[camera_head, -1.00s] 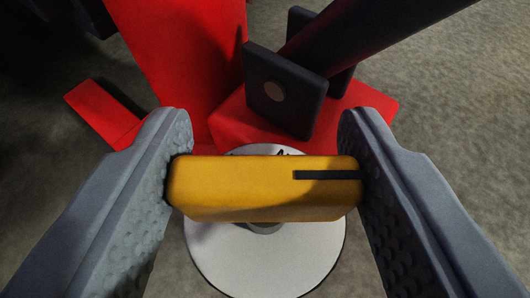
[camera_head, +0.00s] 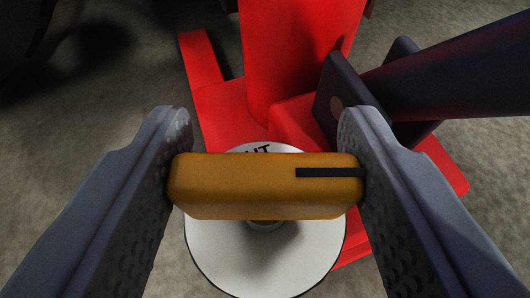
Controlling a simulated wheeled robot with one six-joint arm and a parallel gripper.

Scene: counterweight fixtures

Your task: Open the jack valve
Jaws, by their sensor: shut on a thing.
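The jack valve's yellow handle (camera_head: 235,187) is a rounded bar with a black line on its right half. It sits above a round white dial plate (camera_head: 225,255), whose black lettering is partly hidden behind the handle, with "UT" or similar readable. My gripper (camera_head: 266,185) is shut on the handle, one grey finger at each end. The red jack body (camera_head: 295,50) stands behind the dial.
A dark lever arm (camera_head: 445,75) reaches to the upper right from a dark bracket (camera_head: 340,95) on the jack. A red foot (camera_head: 202,60) sticks out at the upper left. Bare grey floor (camera_head: 90,130) lies to the left.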

